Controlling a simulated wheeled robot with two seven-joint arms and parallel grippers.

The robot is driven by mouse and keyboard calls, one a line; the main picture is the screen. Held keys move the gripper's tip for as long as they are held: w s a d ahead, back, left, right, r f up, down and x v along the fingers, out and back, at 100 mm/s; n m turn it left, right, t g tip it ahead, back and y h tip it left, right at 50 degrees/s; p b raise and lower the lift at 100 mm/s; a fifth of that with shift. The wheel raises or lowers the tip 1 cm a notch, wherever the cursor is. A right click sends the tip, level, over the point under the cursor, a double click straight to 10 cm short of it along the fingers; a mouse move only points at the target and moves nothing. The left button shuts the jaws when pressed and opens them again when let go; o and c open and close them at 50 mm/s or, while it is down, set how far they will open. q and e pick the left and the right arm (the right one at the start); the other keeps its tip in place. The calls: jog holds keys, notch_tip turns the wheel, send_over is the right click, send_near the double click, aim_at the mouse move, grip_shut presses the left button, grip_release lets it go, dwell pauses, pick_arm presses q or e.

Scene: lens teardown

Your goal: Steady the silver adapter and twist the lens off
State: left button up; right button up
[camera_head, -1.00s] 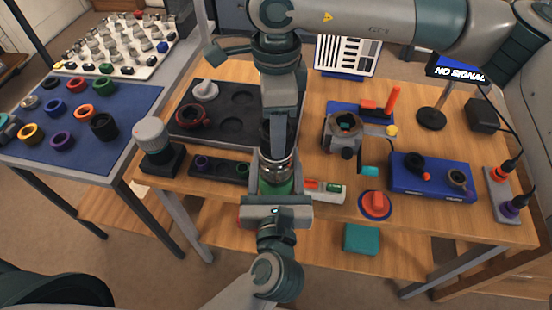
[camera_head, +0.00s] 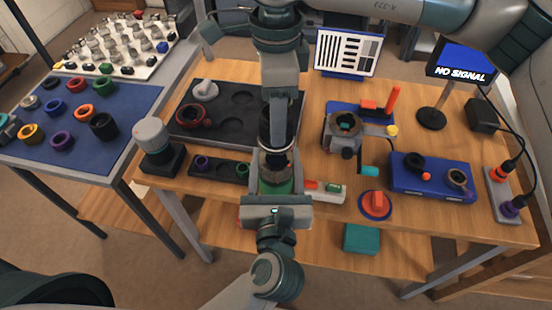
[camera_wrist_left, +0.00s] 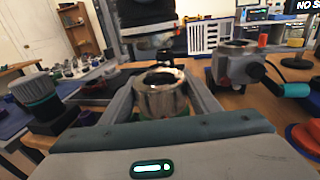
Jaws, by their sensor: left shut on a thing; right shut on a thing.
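The silver adapter (camera_wrist_left: 160,101) is an upright shiny ring with an open top, seen in the left wrist view between the fingers of my left gripper (camera_wrist_left: 163,97). In the head view my left gripper (camera_head: 275,186) is shut on it at the table's front, over a green part (camera_head: 272,187). My right gripper (camera_head: 279,120) comes down from above, shut on the dark lens (camera_wrist_left: 152,38). The lens hangs just above the adapter with a visible gap between them. In the head view the lens is mostly hidden by the right gripper.
A dark tray (camera_head: 226,130) lies behind and left of the adapter. A grey lens-like part (camera_head: 152,135) stands left. The table's front edge is close.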

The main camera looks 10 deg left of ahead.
aim_at(276, 173)
jog(key=shift+r, duration=0.8)
pick_arm(q)
jog(key=o, duration=1.5)
jog(key=shift+s, duration=0.15)
jog(key=shift+r+p+v, duration=0.15)
jog(key=shift+r+v, duration=0.1)
jog(key=shift+v, duration=0.8)
jog(key=shift+r+p+v, duration=0.15)
jog(key=shift+r+v, duration=0.15)
jog(key=shift+v, duration=0.8)
pick_arm(e)
jog(key=shift+r, duration=0.3)
pick_arm(q)
jog(key=shift+r+v, duration=0.2)
jog(key=shift+v, duration=0.9)
jog(key=shift+r+v, duration=0.25)
jog(key=shift+v, duration=0.85)
pick_arm(e)
jog(key=shift+s, duration=0.1)
